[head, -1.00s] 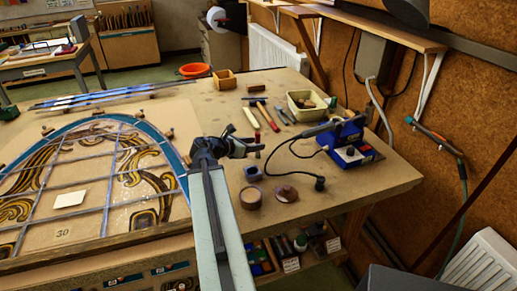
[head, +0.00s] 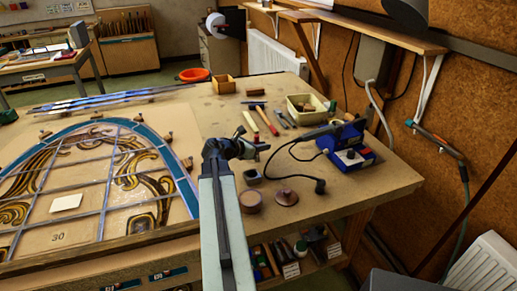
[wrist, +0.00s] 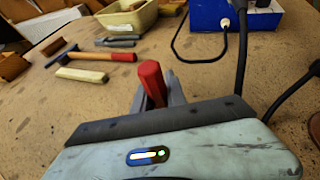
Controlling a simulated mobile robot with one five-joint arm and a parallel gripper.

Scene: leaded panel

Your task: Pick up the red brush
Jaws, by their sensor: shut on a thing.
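The red brush (wrist: 152,82) stands nearly upright between the two fingers of my gripper (wrist: 158,95) in the wrist view. Its red end shows above the fingers; its lower part is hidden by the gripper body. My gripper is shut on it. In the head view my gripper (head: 262,150) is over the workbench, left of the blue soldering station, and the brush cannot be made out clearly there.
A hammer (wrist: 108,56) and a pale stick (wrist: 80,75) lie left of the brush. A cream tray (head: 300,108) stands behind. The blue soldering station (head: 345,148) and its dark cable are to the right. Round brown items (head: 286,197) lie in front. The glass panel (head: 85,180) fills the left.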

